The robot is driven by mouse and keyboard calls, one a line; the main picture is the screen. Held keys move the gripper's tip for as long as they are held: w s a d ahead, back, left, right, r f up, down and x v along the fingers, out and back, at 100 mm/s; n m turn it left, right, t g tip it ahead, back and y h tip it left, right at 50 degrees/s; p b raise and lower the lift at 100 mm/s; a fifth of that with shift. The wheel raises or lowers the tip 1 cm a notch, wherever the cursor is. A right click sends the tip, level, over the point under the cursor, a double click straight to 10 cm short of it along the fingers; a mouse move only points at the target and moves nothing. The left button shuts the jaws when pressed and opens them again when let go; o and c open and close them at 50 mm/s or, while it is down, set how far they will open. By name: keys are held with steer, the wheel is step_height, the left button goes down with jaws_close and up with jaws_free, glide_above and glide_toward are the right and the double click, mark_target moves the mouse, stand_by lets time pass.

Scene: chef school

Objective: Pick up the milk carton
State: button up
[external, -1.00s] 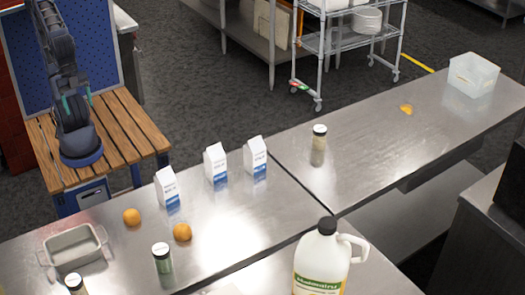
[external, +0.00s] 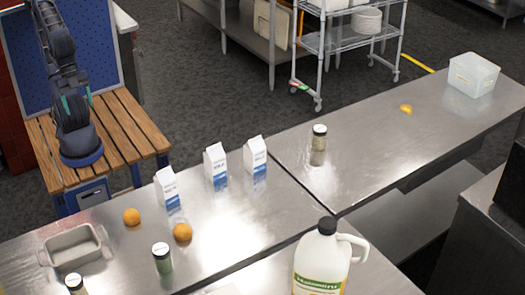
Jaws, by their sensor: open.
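Three white milk cartons with blue bases and gabled tops stand upright on the steel table: a left one (external: 167,188), a middle one (external: 215,165) and a right one (external: 255,155). The middle and right cartons stand close together, with a gap to the left one. My arm rises from the wooden-slatted cart at the upper left, apart from the cartons. Its upper part leaves the top of the picture, and my gripper cannot be seen.
Oranges (external: 182,232) (external: 131,216), a grey baking dish (external: 75,248) and shaker jars (external: 162,258) (external: 319,138) stand on the steel table (external: 245,215). A clear bin (external: 472,75) is at the far right. The table right of the cartons is mostly clear.

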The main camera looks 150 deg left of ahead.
steer(key=shift+o, duration=1)
steer(key=shift+w+r, duration=0.1)
